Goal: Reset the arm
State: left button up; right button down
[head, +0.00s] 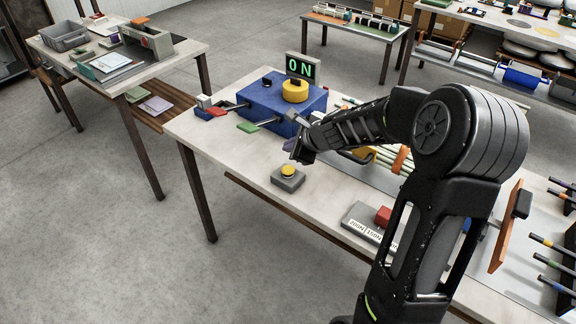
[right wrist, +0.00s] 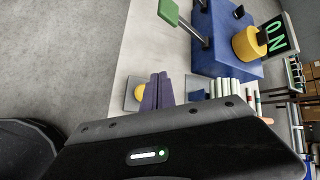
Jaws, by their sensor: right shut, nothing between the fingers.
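My right arm reaches in from the right of the head view. Its gripper (head: 300,154) is above the table, just behind a small grey box with a yellow button (head: 288,172). In the right wrist view the fingers (right wrist: 158,92) are together and empty, beside the yellow button. I cannot tell the exact gap between fingers and button, but they look apart. A blue machine (head: 260,104) with a yellow knob (head: 295,90) stands behind the gripper. A display (head: 300,68) on it reads ON in green. My left gripper is out of view.
A green-ended lever (head: 248,127) and a red-and-blue piece (head: 210,113) are at the machine's left front. Pale rods (head: 388,161) lie right of it, partly hidden by my arm. The table's front left is clear.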

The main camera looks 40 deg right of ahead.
dwell(0.8)
jog(key=s+a+f+n+g+y, duration=0.1)
jog(key=s+a+f+n+g, duration=0.2)
jog(key=a+f, duration=0.45)
jog(key=s+a+f+n+y, duration=0.1)
jog(key=s+a+f+n, duration=0.3)
jog(key=a+f+n, duration=0.3)
jog(key=s+a+f+n+g, duration=0.25)
jog(key=a+f, duration=0.35)
jog(key=f, duration=0.3)
jog(key=s+a+f+n+g+y, duration=0.1)
jog(key=s+a+f+n, duration=0.2)
jog(key=s+a+n, duration=0.3)
jog(key=s+a+f+n+g+y, duration=0.1)
jog(key=s+a+f+n+g, duration=0.1)
jog(key=s+a+f+n, duration=0.2)
jog(key=s+a+n, duration=0.3)
jog(key=s+a, duration=0.2)
jog(key=s, duration=0.3)
jog(key=shift+s+a+f+y, duration=0.15)
jog(key=shift+s+f+y, duration=0.05)
jog(key=shift+y, duration=0.1)
